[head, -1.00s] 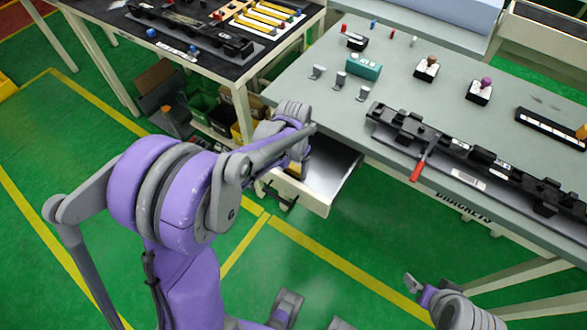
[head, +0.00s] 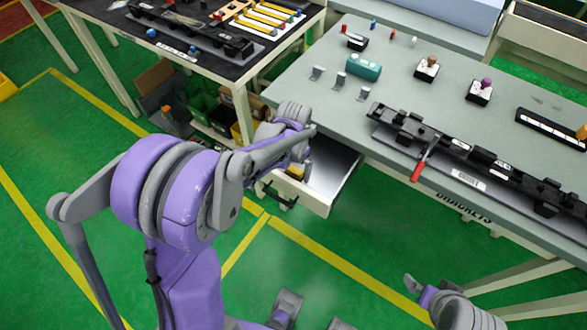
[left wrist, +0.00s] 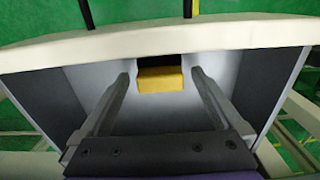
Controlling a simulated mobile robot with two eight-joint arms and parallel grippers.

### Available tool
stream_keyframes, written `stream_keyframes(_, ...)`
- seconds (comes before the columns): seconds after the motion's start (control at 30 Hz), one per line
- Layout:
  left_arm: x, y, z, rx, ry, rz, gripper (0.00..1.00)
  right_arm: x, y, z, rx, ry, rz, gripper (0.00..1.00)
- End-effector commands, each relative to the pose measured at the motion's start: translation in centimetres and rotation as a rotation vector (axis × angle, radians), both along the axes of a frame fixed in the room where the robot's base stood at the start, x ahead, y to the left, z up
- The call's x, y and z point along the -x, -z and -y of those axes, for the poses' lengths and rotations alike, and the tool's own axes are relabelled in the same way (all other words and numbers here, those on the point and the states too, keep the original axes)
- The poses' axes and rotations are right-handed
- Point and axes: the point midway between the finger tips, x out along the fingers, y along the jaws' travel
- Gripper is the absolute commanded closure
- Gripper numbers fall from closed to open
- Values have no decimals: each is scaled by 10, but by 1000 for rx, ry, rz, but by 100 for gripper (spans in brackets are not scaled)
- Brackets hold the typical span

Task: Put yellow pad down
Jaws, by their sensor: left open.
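The yellow pad (left wrist: 160,79) lies inside the open drawer, near its front wall, with a dark part behind it. A bit of yellow also shows at the drawer in the head view (head: 296,171), partly hidden by my left arm. My left gripper (left wrist: 159,76) is open over the drawer. Its two fingers stand on either side of the pad with clear gaps, not touching it. In the head view the left fingers are hidden behind the arm. My right gripper (head: 417,288) is low at the bottom right, away from the drawer, and its jaws cannot be made out.
The drawer (head: 328,180) sticks out under the grey table (head: 300,96). A long black fixture (head: 460,150) with a red handle, a teal block (head: 364,67) and small clips stand on top. A dark workbench (head: 120,22) is at the back left, with bins (head: 203,108) below.

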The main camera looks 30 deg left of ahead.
Motion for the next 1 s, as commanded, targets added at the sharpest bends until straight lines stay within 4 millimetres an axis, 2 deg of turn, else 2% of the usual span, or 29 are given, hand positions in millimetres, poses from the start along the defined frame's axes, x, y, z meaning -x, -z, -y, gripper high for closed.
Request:
stream_keyframes(0.4,0,-86,0,0,-1,0,0,-2,-11,0,0,0,4,0)
stream_keyframes(0.53,0,-104,0,0,-1,0,0,-2,-13,0,0,0,5,0)
stream_keyframes(0.7,4,-116,2,-1,-1,8,0,-2,-14,0,0,0,5,0)
stream_keyframes(0.77,11,-120,6,-3,-2,24,0,-2,-14,0,0,0,5,0)
stream_keyframes(0.87,32,-125,17,-8,-11,75,0,-3,-14,0,0,0,5,0)
stream_keyframes(1.0,75,-128,37,-12,-29,186,0,-2,-14,0,0,0,5,0)
